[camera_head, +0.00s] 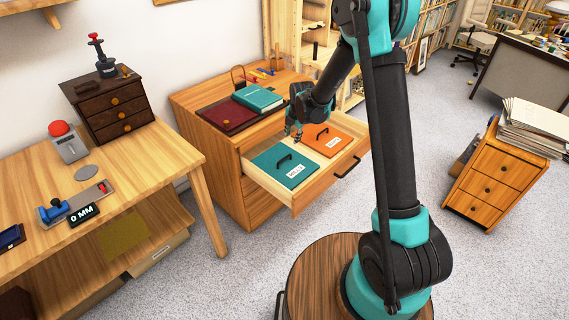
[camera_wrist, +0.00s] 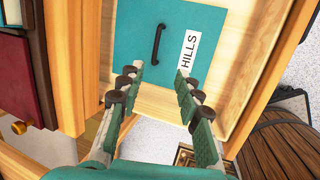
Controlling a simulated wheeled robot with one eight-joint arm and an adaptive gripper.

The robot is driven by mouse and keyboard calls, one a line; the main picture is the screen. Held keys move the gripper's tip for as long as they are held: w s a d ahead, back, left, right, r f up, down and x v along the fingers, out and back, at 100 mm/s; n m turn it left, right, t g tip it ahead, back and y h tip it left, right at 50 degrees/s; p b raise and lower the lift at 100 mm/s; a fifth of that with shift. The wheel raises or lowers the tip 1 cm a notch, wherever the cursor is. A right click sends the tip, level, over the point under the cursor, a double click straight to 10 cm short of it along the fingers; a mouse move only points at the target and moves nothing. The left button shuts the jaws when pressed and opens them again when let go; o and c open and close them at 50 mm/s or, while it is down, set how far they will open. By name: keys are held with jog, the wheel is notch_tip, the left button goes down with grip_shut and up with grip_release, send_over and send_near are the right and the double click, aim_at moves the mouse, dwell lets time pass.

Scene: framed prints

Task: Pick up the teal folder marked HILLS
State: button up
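The teal folder (camera_head: 284,167) lies flat in the left part of an open drawer, with a dark handle and a white label. In the wrist view the label on the teal folder (camera_wrist: 209,28) reads HILLS. My gripper (camera_head: 293,132) is above the drawer, near the folder's back edge. In the wrist view my gripper (camera_wrist: 157,73) has its two fingers spread apart, with nothing between them but a view of the folder. The fingertips point toward the folder's dark handle (camera_wrist: 159,42) and appear short of it. The height of the gap is hard to tell.
An orange folder (camera_head: 325,139) with its own handle lies to the right in the same drawer (camera_head: 259,181). A teal book (camera_head: 258,97) and a dark red folder (camera_head: 227,116) lie on the cabinet top. The drawer walls border the folder closely.

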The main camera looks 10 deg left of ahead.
jog(key=f, duration=0.1)
send_over(285, 158)
jog(key=s+d, duration=0.1)
jog(key=shift+n, duration=0.3)
notch_tip(285, 158, down, 11)
jog(key=shift+s, duration=0.15)
jog(key=shift+s+x, duration=0.15)
jog(key=shift+x, duration=1.2)
jog(key=shift+s+x, duration=0.15)
jog(key=shift+x, duration=1.2)
jog(key=shift+a, duration=0.15)
jog(key=shift+c, duration=0.2)
grip_shut()
